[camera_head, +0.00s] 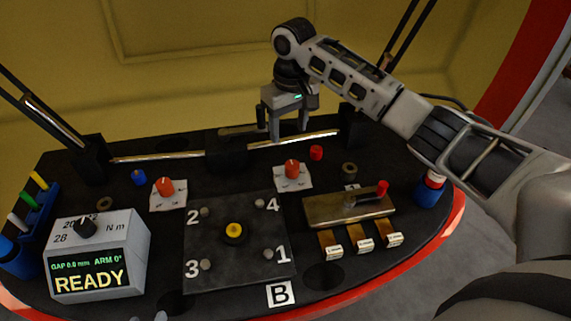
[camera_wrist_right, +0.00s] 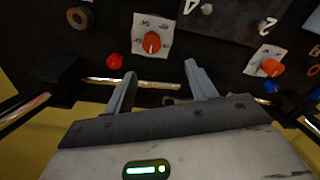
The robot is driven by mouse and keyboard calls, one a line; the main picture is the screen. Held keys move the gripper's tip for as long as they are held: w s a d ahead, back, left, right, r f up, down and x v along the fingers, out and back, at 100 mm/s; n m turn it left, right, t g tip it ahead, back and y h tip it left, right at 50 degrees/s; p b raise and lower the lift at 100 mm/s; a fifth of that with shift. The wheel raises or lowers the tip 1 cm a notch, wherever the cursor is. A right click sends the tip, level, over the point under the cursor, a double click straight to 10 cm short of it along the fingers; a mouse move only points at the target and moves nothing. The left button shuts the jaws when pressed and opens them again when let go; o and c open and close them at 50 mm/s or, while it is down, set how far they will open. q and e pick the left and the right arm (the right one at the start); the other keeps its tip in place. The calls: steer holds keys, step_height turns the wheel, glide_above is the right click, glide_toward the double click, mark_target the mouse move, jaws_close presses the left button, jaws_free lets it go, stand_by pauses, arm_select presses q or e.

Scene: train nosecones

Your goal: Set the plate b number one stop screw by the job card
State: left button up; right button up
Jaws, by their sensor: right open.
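Plate B (camera_head: 222,270) is a dark square plate with a yellow-topped knob (camera_head: 234,231) in its middle and a small grey screw near each numbered corner. The number one stop screw (camera_head: 268,254) is at its front right, beside the white 1. A white B label (camera_head: 281,294) lies in front. My right gripper (camera_head: 289,133) is open and empty, pointing down behind the plate near the back rail; its spread fingers show in the wrist view (camera_wrist_right: 160,72). No sheet is clearly readable as the job card. My left gripper is out of view.
A grey box (camera_head: 98,255) reads GAP 0.0 mm, ARM 0°, READY. Red knobs on white cards (camera_head: 166,187) (camera_head: 292,172) stand behind the plate. A brass block (camera_head: 330,209) with a red-tipped lever and several tagged pieces sit right. A metal rail (camera_head: 160,157) crosses the back.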

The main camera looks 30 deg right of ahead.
mark_target(292, 165)
steer(key=f, duration=0.4)
steer(key=d+f+b, duration=0.1)
steer(key=f, duration=0.4)
steer(key=f+b, duration=0.1)
steer(key=f, duration=0.3)
steer(key=shift+w+d+f, duration=0.15)
steer(key=shift+w+f, duration=0.1)
steer(key=shift+f, duration=0.1)
steer(key=c, duration=1)
